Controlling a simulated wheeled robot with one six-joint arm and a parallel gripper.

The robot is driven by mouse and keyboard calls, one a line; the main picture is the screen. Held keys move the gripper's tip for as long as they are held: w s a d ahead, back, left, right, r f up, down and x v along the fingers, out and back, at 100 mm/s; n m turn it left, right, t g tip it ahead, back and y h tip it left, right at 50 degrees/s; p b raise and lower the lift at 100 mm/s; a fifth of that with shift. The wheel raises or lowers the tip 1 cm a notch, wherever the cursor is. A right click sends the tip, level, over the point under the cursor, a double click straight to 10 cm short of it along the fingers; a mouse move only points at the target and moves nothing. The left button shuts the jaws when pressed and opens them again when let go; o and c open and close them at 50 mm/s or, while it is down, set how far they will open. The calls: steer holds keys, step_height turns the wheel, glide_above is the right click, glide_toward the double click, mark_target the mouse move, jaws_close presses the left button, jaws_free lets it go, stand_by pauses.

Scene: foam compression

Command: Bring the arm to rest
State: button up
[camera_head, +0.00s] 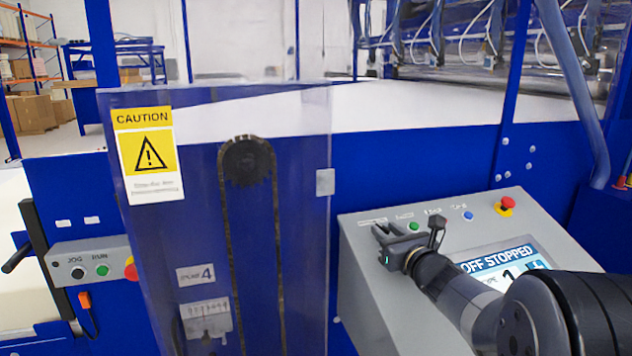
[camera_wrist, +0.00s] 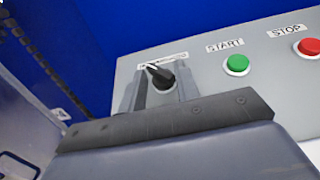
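My gripper (camera_head: 384,230) is over the left end of the grey control panel (camera_head: 362,290). In the wrist view its two fingers (camera_wrist: 160,92) stand apart, with a black rotary selector knob (camera_wrist: 162,79) showing between or just beyond them. I cannot tell whether the fingers touch the knob. The knob's pointer tilts to the upper left.
The panel has a green START button (camera_wrist: 236,65), a red STOP button (camera_wrist: 309,47), a blue button (camera_head: 468,215) and a red-and-yellow emergency stop (camera_head: 506,204). A clear guard with a caution sign (camera_head: 148,153) stands left of my gripper. A smaller JOG/RUN box (camera_head: 92,262) is farther left.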

steer(key=shift+s+f+h, duration=0.1)
steer(key=shift+s+h, duration=0.05)
steer(key=shift+h, duration=0.15)
steer(key=b+v, duration=0.2)
steer(key=v, duration=0.8)
steer(key=shift+d, duration=0.1)
steer(key=shift+s+a+f+n, duration=0.25)
steer(key=shift+s+a+n, duration=0.2)
steer(key=shift+s, duration=0.2)
steer(key=shift+s+y, duration=0.35)
steer(key=shift+y, duration=0.05)
steer(key=shift+s+a+f+n+g, duration=0.1)
steer(key=shift+a+f+n+g, duration=0.05)
steer(key=shift+n+g, duration=0.25)
